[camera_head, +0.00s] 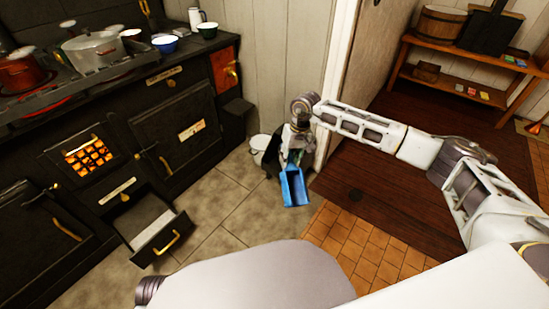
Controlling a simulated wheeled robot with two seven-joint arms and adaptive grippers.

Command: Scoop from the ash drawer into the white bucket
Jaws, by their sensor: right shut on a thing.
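The ash drawer (176,246) is pulled out at the bottom of the black stove, with a pale grey layer inside it. My right gripper (293,160) is shut on a blue scoop (294,188) near the door frame, well to the right of the drawer. The scoop hangs with its open tray toward me; I cannot make out anything in it. The white bucket (258,143) stands on the floor by the wall, just left of and behind the gripper. Part of it is hidden by dark shapes beside the gripper. My left gripper is out of view.
The black stove (172,118) fills the left, with a glowing grate (88,155) and pots (93,48) on top. Grey floor tiles (232,205) are clear between drawer and bucket. A wooden shelf (465,88) stands in the room at right.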

